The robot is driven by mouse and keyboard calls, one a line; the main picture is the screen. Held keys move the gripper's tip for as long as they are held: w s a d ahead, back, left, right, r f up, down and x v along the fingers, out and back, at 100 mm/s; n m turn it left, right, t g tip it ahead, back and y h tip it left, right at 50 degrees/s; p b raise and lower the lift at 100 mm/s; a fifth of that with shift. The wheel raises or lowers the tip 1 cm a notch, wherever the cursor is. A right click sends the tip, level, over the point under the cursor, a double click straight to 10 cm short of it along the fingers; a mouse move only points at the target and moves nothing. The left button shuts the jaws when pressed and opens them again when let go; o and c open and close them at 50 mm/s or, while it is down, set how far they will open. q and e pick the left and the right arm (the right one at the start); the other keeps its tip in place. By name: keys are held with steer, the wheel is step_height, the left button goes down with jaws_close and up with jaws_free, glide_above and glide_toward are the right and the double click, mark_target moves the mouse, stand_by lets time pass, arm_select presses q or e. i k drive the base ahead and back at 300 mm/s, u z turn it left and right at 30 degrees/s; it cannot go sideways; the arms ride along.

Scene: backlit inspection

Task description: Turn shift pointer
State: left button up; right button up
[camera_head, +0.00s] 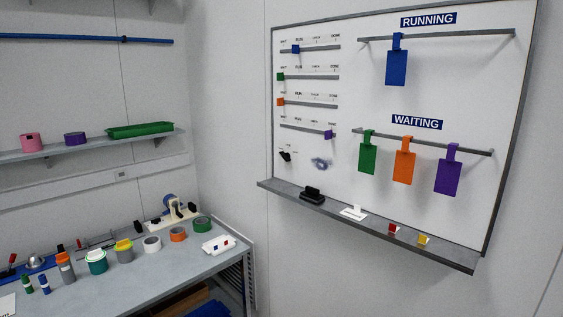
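A small black pointer-like piece (285,156) sits at the lower left of the whiteboard (345,100), below the sliders. It is likely the shift pointer; the tiny labels around it and its exact direction are too small to read. A bluish-grey smudge or scribble (321,163) is just right of it. Neither of my grippers is in view, and nothing touches the pointer.
Slider rails with blue, green, orange and purple markers are above it. Tags hang from the RUNNING rail (440,36) and WAITING rail (470,149). A ledge (450,259) below holds a black eraser (312,195). A cluttered bench (150,275) stands left.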

mark_target(286, 156)
steer(key=z, duration=0.2)
steer(key=k, duration=0.35)
steer(key=u, duration=1.5)
steer(key=i, duration=1.45)
steer(key=z, duration=0.5)
steer(key=i, duration=0.7)
steer(key=z, duration=0.65)
